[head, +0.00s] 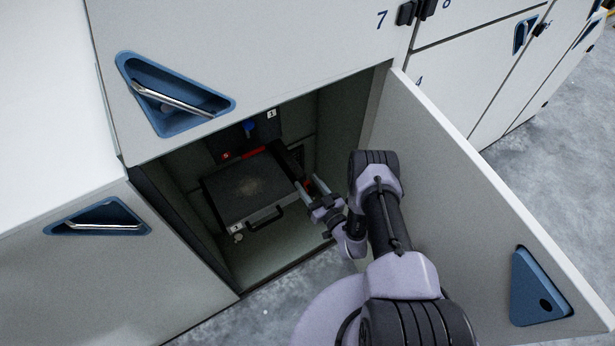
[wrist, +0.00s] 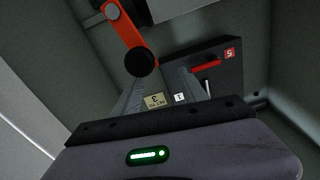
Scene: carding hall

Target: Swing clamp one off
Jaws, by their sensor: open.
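My gripper (head: 308,184) is inside the open cabinet, just right of a dark flat box with a black handle (head: 250,190). Its two grey fingers are apart and hold nothing; they also show in the wrist view (wrist: 158,78). There, an orange lever (wrist: 122,22) ends in a round black knob (wrist: 140,62) close to the left fingertip; I cannot tell if they touch. A white tag "1" (wrist: 179,98) shows between the fingers, beside a pale tag "3" (wrist: 154,101). I cannot tell which part is clamp one.
The cabinet door (head: 450,190) stands open at right. Inside are a red bar (head: 253,152), a blue knob (head: 249,127) and a "1" tag (head: 271,114) on the back. A dark block with a red "5" tag (wrist: 229,53) is beyond the fingers. Cabinet walls are close around.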

